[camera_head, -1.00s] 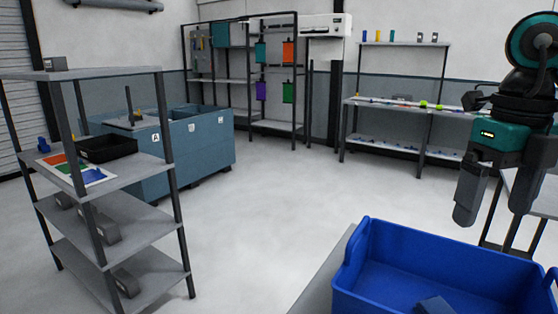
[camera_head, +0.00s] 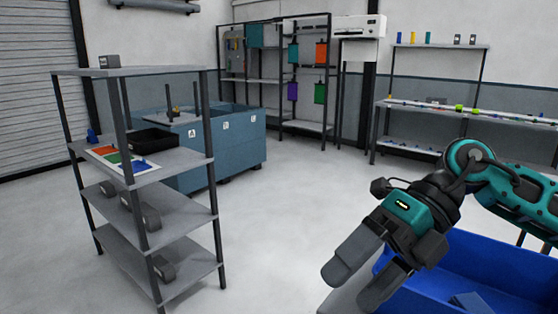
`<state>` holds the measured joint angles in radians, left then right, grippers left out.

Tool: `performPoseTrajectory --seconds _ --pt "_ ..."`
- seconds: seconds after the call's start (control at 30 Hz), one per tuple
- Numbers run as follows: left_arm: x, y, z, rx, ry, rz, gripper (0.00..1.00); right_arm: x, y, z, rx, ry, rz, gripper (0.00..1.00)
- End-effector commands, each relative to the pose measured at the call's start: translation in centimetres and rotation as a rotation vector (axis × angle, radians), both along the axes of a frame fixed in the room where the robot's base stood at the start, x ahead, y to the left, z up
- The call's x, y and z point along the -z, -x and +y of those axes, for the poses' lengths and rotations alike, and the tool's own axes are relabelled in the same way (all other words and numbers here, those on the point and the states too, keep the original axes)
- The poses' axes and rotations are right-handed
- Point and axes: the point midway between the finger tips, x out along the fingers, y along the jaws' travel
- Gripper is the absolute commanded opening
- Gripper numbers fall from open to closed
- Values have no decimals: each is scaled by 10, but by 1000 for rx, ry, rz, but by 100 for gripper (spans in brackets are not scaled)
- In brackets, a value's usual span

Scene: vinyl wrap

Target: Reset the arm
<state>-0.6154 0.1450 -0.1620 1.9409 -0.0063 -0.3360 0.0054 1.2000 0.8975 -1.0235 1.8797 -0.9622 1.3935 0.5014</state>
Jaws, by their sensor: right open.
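My right arm (camera_head: 505,187) comes in from the right edge, teal and black. Its gripper (camera_head: 358,283) points down and to the left, with its two grey fingers apart and nothing between them. It hangs in front of the left end of a blue bin (camera_head: 500,257) and hides part of it. My left gripper is not in view.
A grey shelf rack (camera_head: 180,218) stands at the left with a black tray (camera_head: 153,140) and grey parts. Blue lettered bins (camera_head: 240,145) and a rack with coloured hanging pieces stand behind. A long bench (camera_head: 470,115) is at the back right. The middle floor is clear.

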Motion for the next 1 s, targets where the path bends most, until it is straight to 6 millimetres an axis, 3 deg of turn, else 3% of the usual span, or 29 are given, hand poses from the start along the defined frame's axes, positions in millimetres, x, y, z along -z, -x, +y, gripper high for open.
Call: performPoseTrajectory --seconds 0.1,0.3,0.47,0.57,0.67,0.8,0.9,1.0 --pt "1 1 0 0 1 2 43 2 9 45 20 -263 117 98" --pt "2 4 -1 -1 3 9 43 -9 3 88 189 -674 330 98" --pt "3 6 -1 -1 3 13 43 -6 -22 93 435 -949 520 98" --pt "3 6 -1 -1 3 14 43 10 -42 84 633 -1083 647 98" --pt "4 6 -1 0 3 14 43 40 -61 66 864 -1181 775 98" --pt "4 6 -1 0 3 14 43 106 -75 33 1228 -1248 956 98" --pt "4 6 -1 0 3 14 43 167 -69 6 1511 -1238 1085 98" --pt "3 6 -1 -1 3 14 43 232 -45 -21 1790 -1179 1207 98"
